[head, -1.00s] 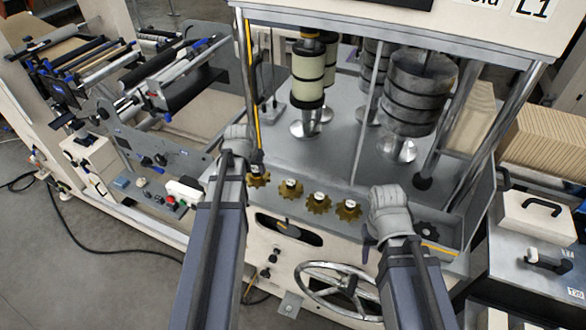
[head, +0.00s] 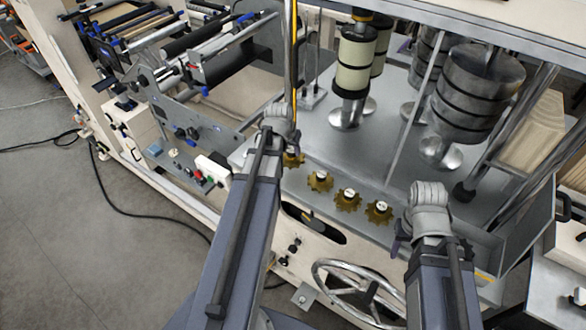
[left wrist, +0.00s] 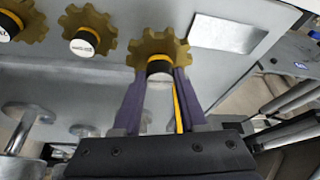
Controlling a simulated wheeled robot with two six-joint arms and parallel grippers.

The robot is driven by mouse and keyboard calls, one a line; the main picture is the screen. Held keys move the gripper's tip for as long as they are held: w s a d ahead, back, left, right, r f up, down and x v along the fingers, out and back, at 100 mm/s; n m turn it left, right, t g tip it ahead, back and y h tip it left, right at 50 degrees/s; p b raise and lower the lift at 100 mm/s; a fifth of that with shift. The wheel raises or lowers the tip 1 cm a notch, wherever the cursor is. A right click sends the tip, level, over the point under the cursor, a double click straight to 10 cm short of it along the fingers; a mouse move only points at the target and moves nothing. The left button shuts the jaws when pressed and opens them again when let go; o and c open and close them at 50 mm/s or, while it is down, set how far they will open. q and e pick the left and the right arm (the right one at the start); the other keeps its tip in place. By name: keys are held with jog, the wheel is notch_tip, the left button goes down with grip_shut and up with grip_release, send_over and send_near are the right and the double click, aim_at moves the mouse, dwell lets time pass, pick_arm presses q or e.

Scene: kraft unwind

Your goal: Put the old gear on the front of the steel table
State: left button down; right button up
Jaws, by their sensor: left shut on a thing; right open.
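The steel table (head: 345,150) is the grey deck of the machine. Several gold-brown toothed gears with dark hubs and white caps stand in a row along its front. The leftmost gear (head: 293,160) is at my left gripper (head: 291,149). In the left wrist view the fingers of my left gripper (left wrist: 159,78) are shut on the hub of this gear (left wrist: 146,47). I cannot tell whether it touches the table. The other gears (head: 320,181) stand apart to its right. My right gripper (head: 400,244) is open beyond the table's front right, mostly hidden by its own arm.
A cream roll on a spindle (head: 355,62) and grey stacked cylinders (head: 478,95) stand behind the gears. A yellow-edged upright post (head: 290,60) rises close to my left gripper. A handwheel (head: 358,290) is on the front panel. A bright rectangular plate (left wrist: 226,33) lies beside the held gear.

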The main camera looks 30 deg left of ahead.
aim_at(290, 159)
pick_arm(q)
jog(key=shift+f+b, duration=0.4)
jog(key=shift+f, duration=0.55)
pick_arm(e)
jog(key=shift+f, duration=0.95)
jog(key=shift+f, duration=0.1)
pick_arm(q)
notch_tip(290, 159, down, 4)
jog(key=b, duration=0.4)
jog(key=shift+r, duration=0.15)
pick_arm(e)
notch_tip(290, 159, down, 4)
jog(key=shift+r, duration=0.25)
pick_arm(q)
jog(key=shift+c, duration=2.2)
grip_release()
pick_arm(e)
jog(key=shift+f, duration=0.15)
